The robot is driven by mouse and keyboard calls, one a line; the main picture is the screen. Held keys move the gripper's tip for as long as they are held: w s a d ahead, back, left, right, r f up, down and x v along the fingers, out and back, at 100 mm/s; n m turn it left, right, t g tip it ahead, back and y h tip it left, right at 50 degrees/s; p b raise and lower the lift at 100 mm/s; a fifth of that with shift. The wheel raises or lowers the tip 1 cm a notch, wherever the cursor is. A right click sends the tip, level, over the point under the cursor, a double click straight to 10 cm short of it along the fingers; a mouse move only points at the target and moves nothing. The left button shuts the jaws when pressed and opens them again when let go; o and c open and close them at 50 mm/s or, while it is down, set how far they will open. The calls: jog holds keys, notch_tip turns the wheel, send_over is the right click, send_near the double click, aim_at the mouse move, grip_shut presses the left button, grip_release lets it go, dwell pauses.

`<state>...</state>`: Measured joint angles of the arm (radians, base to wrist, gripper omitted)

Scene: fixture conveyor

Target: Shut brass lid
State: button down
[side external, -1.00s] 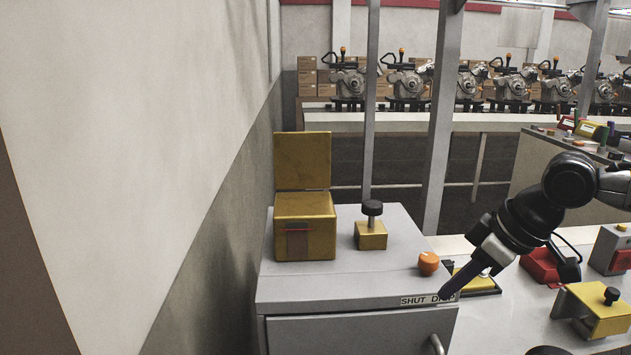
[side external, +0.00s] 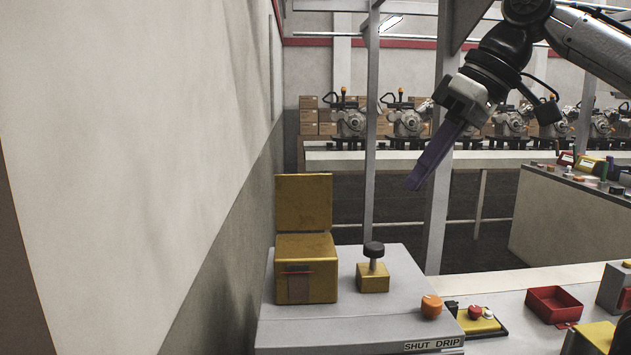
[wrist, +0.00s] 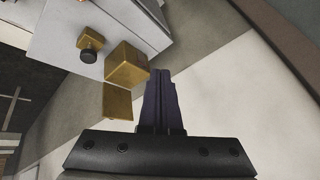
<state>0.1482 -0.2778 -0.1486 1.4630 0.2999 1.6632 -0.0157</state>
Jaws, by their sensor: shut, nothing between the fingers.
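The brass box (side external: 322,255) stands at the back left of the grey cabinet top. Its brass lid (side external: 304,203) is open and stands upright at the box's rear edge. In the wrist view the box (wrist: 126,68) and the lid (wrist: 117,102) lie just left of my fingers. My gripper (side external: 413,186) is shut and empty, with its purple fingers pointing down and left. It is raised in the air, to the right of the lid and apart from it. The gripper (wrist: 161,75) also shows in the wrist view.
A small brass block with a black knob (side external: 374,252) stands right of the box. An orange knob (side external: 431,307) sits at the cabinet's right edge, near a "SHUT DRIP" label (side external: 432,344). A wall (side external: 150,180) rises close on the left. A grey post (side external: 440,200) stands behind.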

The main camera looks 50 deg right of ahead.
aim_at(315, 180)
jog(key=w+d+m+t+y, duration=0.25)
jog(key=w+m+y, duration=0.2)
jog(key=w, duration=1.05)
jog(key=w+d+m+t, duration=0.4)
jog(key=w+d, duration=0.1)
jog(key=d, duration=0.5)
jog(key=w+d+m+t, duration=0.5)
jog(key=d, duration=0.5)
notch_tip(315, 180, down, 10)
jog(key=shift+n+g+y, duration=0.25)
jog(key=shift+n+g, duration=0.1)
jog(key=shift+w+a+r, duration=0.1)
jog(key=shift+w+a, duration=1.5)
jog(key=shift+a, duration=0.3)
jog(key=shift+w+a, duration=1.6)
jog(key=shift+a, duration=0.3)
jog(key=shift+s+a, duration=0.1)
